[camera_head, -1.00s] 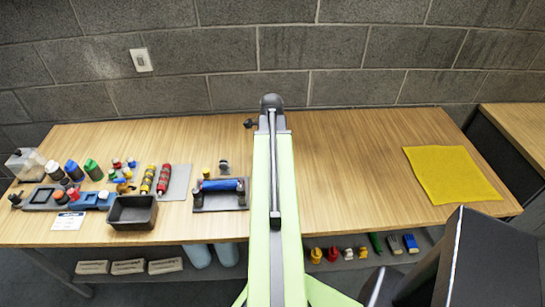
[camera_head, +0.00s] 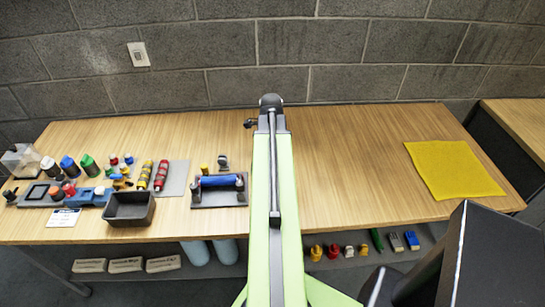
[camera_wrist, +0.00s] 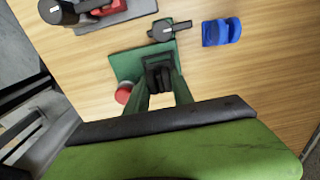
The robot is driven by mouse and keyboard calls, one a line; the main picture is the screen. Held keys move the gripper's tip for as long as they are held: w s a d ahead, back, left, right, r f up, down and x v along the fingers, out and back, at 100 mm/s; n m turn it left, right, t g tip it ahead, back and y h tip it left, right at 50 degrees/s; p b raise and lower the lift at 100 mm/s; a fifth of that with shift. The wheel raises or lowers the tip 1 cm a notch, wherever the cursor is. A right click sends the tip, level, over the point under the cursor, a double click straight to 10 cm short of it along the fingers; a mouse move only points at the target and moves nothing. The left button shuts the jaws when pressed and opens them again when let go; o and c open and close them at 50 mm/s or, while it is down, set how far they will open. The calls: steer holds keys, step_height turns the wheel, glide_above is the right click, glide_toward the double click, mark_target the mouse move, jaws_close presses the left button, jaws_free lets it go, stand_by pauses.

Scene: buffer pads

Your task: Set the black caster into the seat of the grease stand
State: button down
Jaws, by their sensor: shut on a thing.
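In the wrist view my gripper (camera_wrist: 160,74) is shut on a dark piece, which seems to be the black caster (camera_wrist: 157,80); its outline merges with the jaws. Under and behind it is a flat green plate (camera_wrist: 127,62), and a red round knob (camera_wrist: 123,92) shows at its lower left. I cannot tell whether the held piece touches the plate, nor whether this is the grease stand; no seat is clear. In the head view my arm hides the gripper and the held piece.
In the wrist view a green and black part (camera_wrist: 169,30), a blue block (camera_wrist: 221,32) and a red and black part (camera_wrist: 100,8) lie beyond. In the head view a black tray (camera_head: 130,222), a blue roller rack (camera_head: 220,201) and several bottles crowd the left; a yellow cloth (camera_head: 452,170) lies right.

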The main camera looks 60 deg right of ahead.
steer(key=shift+f+b, duration=1.05)
steer(key=shift+f, duration=0.05)
stand_by(0.3)
steer(key=c, duration=1)
jaws_free()
step_height(320, 180, up, 18)
steer(key=p, duration=1.7)
steer(key=shift+f, duration=0.25)
